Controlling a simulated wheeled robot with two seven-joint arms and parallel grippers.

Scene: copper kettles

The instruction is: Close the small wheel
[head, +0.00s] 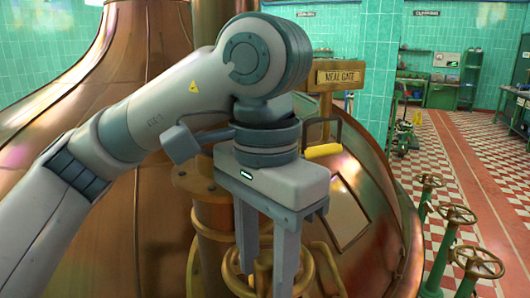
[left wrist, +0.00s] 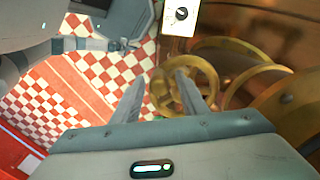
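A small spoked brass wheel (left wrist: 212,80) shows in the left wrist view, just beyond the right-hand finger, which covers part of it. In the head view, brass rims (head: 229,270) show low down around and behind the fingers; I cannot tell exactly which belongs to the small wheel. My left gripper (head: 268,284) points down, its two fingers apart, with brass parts visible between and behind them. In the left wrist view the gripper (left wrist: 160,79) is also open. I cannot tell whether a finger touches the wheel. My right gripper is not in view.
A large copper kettle (head: 90,215) fills the left and middle. A "MEAL GATE" sign (head: 340,77) and a yellow-handled lever (head: 323,151) stand behind my gripper. A bigger brass wheel (left wrist: 238,46) lies behind the small one.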

